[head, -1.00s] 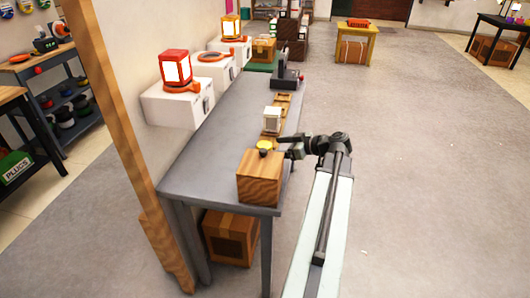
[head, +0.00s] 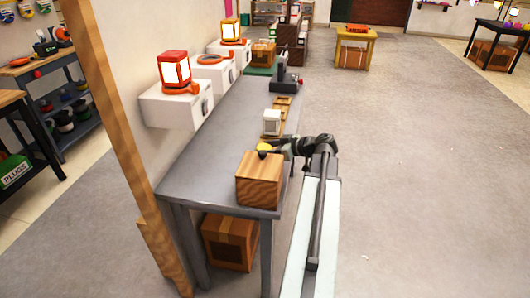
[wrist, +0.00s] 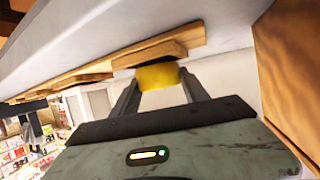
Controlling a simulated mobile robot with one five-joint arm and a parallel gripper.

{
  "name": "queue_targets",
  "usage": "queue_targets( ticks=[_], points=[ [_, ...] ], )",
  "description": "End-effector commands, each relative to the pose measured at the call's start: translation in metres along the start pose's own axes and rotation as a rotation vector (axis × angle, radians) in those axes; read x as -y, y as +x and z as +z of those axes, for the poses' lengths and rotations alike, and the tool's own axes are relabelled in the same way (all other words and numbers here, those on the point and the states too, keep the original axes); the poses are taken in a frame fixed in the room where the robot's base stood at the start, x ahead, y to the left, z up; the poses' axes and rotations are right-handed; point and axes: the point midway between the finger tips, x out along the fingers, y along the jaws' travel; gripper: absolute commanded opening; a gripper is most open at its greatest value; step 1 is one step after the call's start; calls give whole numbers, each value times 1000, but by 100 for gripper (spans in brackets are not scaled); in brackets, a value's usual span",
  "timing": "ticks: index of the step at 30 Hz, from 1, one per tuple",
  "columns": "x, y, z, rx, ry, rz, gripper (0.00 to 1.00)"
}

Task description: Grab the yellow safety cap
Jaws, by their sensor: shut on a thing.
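The yellow safety cap (head: 264,147) is at the top of the wooden block (head: 259,181), by the block's back edge, in the head view. In the wrist view the yellow cap (wrist: 158,76) sits between the two fingertips of my gripper (wrist: 158,82). My gripper (head: 270,149) is shut on the cap, reaching in from the right. Whether the cap still touches the block is unclear. The cap's underside is hidden.
The block stands on the near end of a grey table (head: 208,172). Behind it are a white object (head: 271,122) and wooden trays (head: 281,103). White wall boxes with a red lantern (head: 174,69) are on the left. Open floor lies to the right.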

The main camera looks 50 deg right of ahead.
Motion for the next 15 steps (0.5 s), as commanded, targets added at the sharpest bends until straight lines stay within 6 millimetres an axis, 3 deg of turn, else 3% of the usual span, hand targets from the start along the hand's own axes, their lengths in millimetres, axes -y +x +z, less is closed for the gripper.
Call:
queue_targets(
  ticks=[8,15],
  points=[
    [0,-10,-22,0,0,1,14],
    [0,-30,-70,0,0,1,14]
  ],
)
